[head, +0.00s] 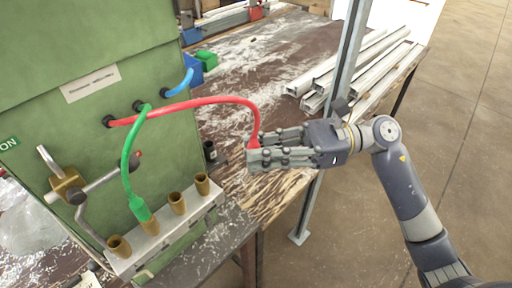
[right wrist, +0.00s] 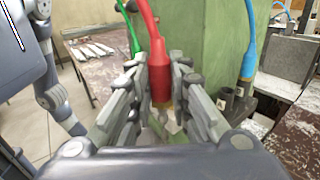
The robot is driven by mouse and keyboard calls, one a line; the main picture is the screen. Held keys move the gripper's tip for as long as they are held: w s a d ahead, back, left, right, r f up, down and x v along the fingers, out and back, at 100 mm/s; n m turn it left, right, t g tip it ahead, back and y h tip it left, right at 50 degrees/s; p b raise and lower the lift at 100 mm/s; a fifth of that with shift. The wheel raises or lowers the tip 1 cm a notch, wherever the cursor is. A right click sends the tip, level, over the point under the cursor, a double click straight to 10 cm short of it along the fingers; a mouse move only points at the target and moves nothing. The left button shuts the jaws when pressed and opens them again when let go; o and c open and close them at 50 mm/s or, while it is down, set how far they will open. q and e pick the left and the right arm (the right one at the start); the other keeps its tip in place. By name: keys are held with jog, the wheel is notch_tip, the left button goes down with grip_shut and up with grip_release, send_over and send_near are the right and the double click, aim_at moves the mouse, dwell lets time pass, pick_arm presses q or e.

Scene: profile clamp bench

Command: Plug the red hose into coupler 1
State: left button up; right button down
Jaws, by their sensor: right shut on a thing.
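The red hose (head: 190,103) runs from the green cabinet's panel and arcs down to my right gripper (head: 251,157). That gripper is shut on the hose's red end plug (right wrist: 160,75), which has a brass-coloured tip pointing down in the right wrist view. The gripper is right of the coupler rail (head: 150,243) and apart from it. The rail carries brass couplers: a near one (head: 119,247), one with the green hose (head: 126,165) standing in it, and two empty-looking ones (head: 177,203) (head: 202,184) farther back. I cannot read which is coupler 1. My left gripper is not in view.
The green cabinet (head: 90,40) stands at the left, with a valve handle (head: 65,185) and pipe in front. A blue hose (head: 180,86) also leaves the panel. A grey post (head: 345,65) stands behind my right gripper. Metal profiles (head: 350,75) lie on the bench.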

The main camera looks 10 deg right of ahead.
jog(key=shift+s+d, duration=0.15)
jog(key=shift+s, duration=0.1)
jog(key=s+a+p, duration=0.2)
jog(key=s+a, duration=0.5)
jog(key=a, duration=0.3)
jog(key=s+a+p, duration=0.2)
jog(key=s+a, duration=0.6)
jog(key=a, duration=0.3)
jog(key=shift+r+p, duration=0.3)
jog(key=shift+p, duration=0.1)
dwell(2.3)
jog(key=w+a, duration=0.4)
jog(key=w, duration=0.2)
jog(key=shift+w+a, duration=0.15)
jog(key=shift+a, duration=0.2)
dwell(1.0)
dwell(1.0)
